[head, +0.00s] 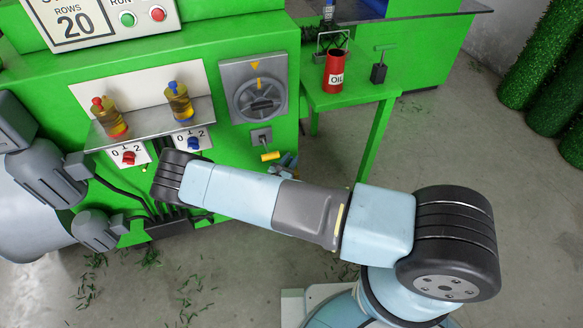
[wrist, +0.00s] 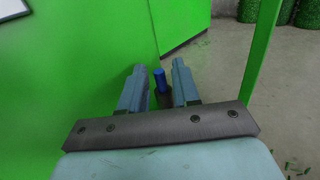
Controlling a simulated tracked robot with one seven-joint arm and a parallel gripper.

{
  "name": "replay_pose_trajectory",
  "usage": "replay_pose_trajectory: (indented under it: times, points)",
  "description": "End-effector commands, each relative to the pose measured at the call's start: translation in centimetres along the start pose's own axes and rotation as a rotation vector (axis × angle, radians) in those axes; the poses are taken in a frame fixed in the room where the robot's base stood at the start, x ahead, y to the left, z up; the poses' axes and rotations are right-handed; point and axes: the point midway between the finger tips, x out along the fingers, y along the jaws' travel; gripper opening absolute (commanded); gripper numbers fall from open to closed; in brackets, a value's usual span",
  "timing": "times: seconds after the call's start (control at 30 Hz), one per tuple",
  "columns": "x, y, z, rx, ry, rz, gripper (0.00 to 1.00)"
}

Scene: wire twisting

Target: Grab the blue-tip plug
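The blue-tip plug (wrist: 159,80) shows in the wrist view as a short upright blue cylinder on a dark base, close to the green machine side. My gripper (wrist: 158,67) has its two light-blue fingers apart, one on each side of the plug. A narrow gap shows between the plug and each finger, so the plug does not look clamped. In the head view my gripper (head: 286,162) is partly hidden behind my arm, beside the machine's lower right corner. I cannot make out the plug clearly there.
The green machine carries a rotary switch (head: 255,92), a yellow-ended handle (head: 270,156) close to my gripper, and a shelf with two oil bottles (head: 180,101). A green side table (head: 350,98) holds a red oil can (head: 335,72). Open concrete floor lies to the right.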

Motion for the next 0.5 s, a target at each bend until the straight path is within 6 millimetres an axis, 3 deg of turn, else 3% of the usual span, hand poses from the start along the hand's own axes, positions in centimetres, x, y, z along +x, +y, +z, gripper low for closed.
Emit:
replay_pose_trajectory:
  times: [0.1, 0.3, 0.5]
  points:
    - [0.98, -0.05, -0.04, -0.001, 0.001, 0.0, 0.31]
    - [1.05, -0.02, -0.02, -0.001, 0.001, 0.0, 0.31]
    - [1.02, -0.01, -0.01, -0.001, 0.001, 0.0, 0.13]
